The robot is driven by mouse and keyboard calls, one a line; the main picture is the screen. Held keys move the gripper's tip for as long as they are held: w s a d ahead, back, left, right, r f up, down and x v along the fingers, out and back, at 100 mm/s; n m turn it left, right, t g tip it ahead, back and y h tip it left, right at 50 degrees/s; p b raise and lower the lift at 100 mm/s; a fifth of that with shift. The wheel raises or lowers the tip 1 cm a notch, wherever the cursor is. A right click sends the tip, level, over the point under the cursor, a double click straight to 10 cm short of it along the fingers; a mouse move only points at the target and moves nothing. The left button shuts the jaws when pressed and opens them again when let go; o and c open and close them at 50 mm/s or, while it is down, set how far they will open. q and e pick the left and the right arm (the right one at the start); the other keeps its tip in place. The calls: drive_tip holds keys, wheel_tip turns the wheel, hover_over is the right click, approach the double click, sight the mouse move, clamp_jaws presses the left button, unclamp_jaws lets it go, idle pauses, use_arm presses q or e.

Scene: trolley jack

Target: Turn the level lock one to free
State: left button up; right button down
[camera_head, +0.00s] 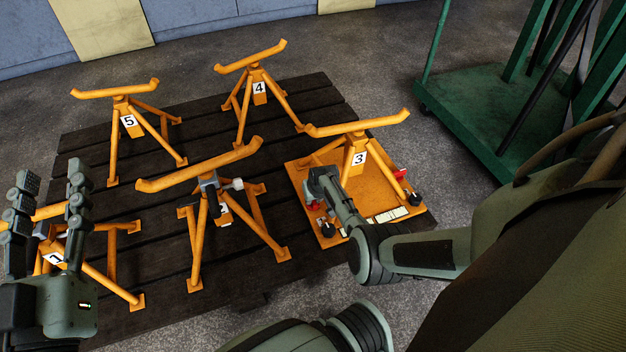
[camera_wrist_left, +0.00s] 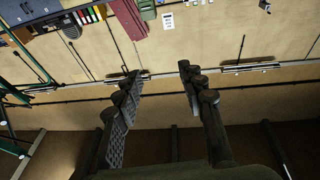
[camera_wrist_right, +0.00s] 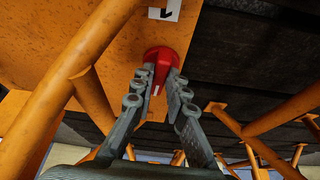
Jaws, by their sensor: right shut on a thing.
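A red lock knob (camera_wrist_right: 162,55) sits on the orange jack platform (camera_head: 374,190), under a small white label (camera_wrist_right: 165,10) that I cannot read surely. My right gripper (camera_wrist_right: 164,82) is shut on this knob, one finger on each side; a white mark shows on the knob between the fingers. In the head view my right gripper (camera_head: 317,186) reaches to the platform's left side, where red (camera_head: 313,205) shows beside it and the grip is mostly hidden. My left gripper (camera_head: 48,205) is open and empty, raised before stand 1 at the left.
Orange stands 5 (camera_head: 128,121), 4 (camera_head: 260,88) and 1 (camera_head: 112,265) and another stand (camera_head: 199,236) are on the dark slatted pallet (camera_head: 195,135). Stand 3 (camera_head: 357,150) is on the platform, with another red part (camera_head: 400,174) at right. A green trolley (camera_head: 490,105) stands right.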

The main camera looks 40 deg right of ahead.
use_arm(q)
drive_tip(key=shift+w+a+f+g+y, duration=0.15)
drive_tip(key=shift+f+g, duration=0.1)
drive_tip(key=shift+f, duration=0.3)
drive_tip(key=shift+w+a+f+g+y, duration=0.2)
drive_tip(key=shift+f+g, duration=0.1)
drive_tip(key=shift+f, duration=0.25)
drive_tip(key=shift+w+a+f+g+y, duration=0.15)
drive_tip(key=shift+f+g, duration=0.1)
drive_tip(key=shift+f, duration=0.3)
use_arm(e)
drive_tip(key=shift+s+d+n, duration=0.1)
drive_tip(key=shift+n, duration=0.6)
drive_tip(key=c, duration=1.5)
unclamp_jaws()
drive_tip(key=shift+c, duration=0.2)
drive_tip(key=shift+r, duration=0.1)
drive_tip(key=v, duration=1.1)
drive_tip(key=shift+s+d+r, duration=0.15)
drive_tip(key=shift+s+r, duration=0.1)
drive_tip(key=shift+r, duration=0.1)
use_arm(q)
drive_tip(key=shift+s, duration=0.1)
use_arm(e)
drive_tip(key=shift+s+f, duration=0.1)
